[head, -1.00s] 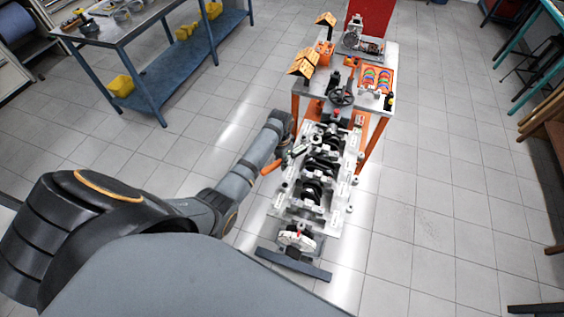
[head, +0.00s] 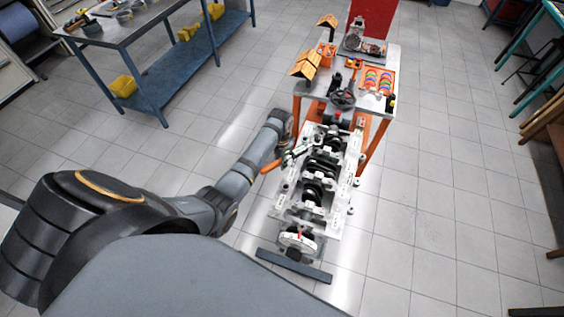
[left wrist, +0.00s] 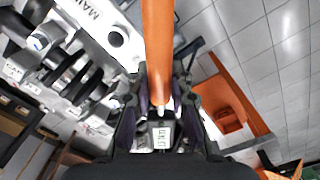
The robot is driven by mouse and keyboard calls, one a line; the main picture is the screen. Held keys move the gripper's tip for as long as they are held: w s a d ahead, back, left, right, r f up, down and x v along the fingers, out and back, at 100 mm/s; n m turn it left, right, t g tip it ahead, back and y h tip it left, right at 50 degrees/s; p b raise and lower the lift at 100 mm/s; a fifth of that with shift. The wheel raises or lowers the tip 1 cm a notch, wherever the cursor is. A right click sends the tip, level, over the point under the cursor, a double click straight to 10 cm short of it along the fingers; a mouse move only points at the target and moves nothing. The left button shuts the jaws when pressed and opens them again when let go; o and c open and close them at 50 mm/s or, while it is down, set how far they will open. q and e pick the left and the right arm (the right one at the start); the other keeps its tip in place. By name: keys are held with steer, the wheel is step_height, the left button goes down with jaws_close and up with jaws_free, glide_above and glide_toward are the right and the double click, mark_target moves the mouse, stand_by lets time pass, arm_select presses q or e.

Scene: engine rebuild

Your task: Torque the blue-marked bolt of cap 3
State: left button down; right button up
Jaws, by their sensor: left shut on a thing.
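My left gripper (head: 285,157) is at the left edge of the engine block (head: 334,222), near its far end. It is shut on a tool with an orange handle (head: 270,167), which I take to be the torque wrench. The handle (left wrist: 158,45) also shows between the fingers (left wrist: 158,102) in the left wrist view. The tool's other end points over the block, but I cannot tell whether it touches a bolt. White bearing caps (head: 318,168) cross the dark crankshaft (head: 312,190). I cannot make out cap 3's blue mark. My right gripper is not in view.
A blue workbench (head: 150,75) stands at the left.

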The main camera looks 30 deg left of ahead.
arm_select(q)
steer(key=shift+w+a+r+m, duration=0.1)
steer(key=shift+w+a+m, duration=0.3)
steer(key=shift+a, duration=0.15)
steer(key=shift+w+a+m, duration=0.25)
steer(key=shift+a+m, duration=0.15)
steer(key=shift+a, duration=0.15)
stand_by(2.2)
steer(key=shift+s+d+n, duration=0.4)
steer(key=shift+d+n, duration=0.15)
steer(key=shift+d, duration=0.2)
steer(key=shift+s+d+n, duration=0.4)
steer(key=shift+d+n, duration=0.15)
steer(key=shift+d, duration=0.15)
stand_by(1.9)
steer(key=shift+r, duration=0.25)
stand_by(1.1)
